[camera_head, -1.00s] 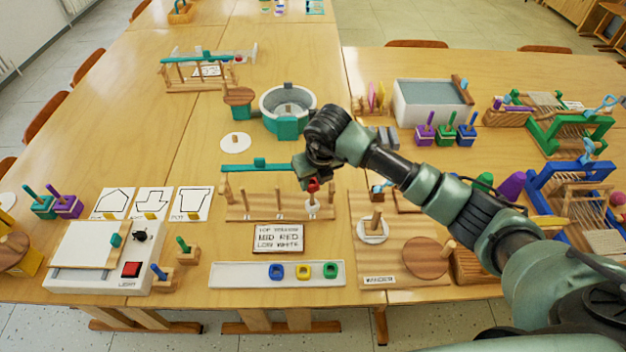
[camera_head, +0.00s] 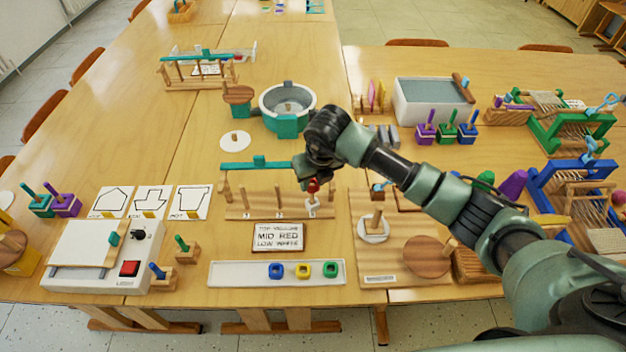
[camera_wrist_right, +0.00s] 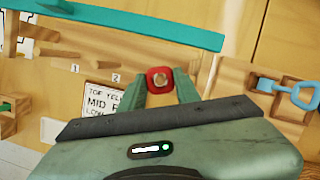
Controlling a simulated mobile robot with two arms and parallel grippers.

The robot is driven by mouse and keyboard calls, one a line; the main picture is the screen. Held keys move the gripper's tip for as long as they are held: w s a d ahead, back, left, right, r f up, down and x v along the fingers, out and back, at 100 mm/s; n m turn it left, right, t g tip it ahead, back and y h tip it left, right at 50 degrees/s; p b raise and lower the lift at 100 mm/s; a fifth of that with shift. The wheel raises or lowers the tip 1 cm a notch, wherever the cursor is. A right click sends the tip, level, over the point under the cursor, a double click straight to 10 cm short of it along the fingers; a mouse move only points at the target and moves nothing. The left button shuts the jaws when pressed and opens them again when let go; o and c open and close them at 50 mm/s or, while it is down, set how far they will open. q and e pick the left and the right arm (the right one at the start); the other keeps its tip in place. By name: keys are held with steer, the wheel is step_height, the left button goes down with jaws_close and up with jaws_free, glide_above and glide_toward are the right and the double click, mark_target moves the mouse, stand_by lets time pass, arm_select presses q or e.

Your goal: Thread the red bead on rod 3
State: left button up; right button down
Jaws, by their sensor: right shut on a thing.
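The red bead (camera_head: 313,187) is square with a round hole and sits between the fingertips of my right gripper (camera_head: 309,181). The gripper is shut on it, over the right end of the rod stand (camera_head: 265,212). In the right wrist view the red bead (camera_wrist_right: 151,73) is between the two green fingers, and light wood shows through its hole. I cannot tell whether the bead is around rod 3 or just above its tip. A white bead (camera_head: 311,211) is low on rod 3, below the red one. My left gripper is not in view.
A card (camera_head: 278,237) reading top yellow, mid red, low white lies in front of the stand. A white tray (camera_head: 232,274) holds blue, yellow and green beads. A teal bar (camera_head: 235,166) is behind the stand, and a wooden board (camera_head: 385,260) is to its right.

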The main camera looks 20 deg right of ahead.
steer(key=c, duration=0.9)
jaws_free()
steer(key=shift+c, duration=0.2)
steer(key=shift+r, duration=0.1)
steer(key=b+v, duration=0.1)
steer(key=v, duration=0.6)
steer(key=shift+r, duration=0.3)
steer(key=shift+s+f, duration=0.1)
steer(key=shift+s, duration=0.1)
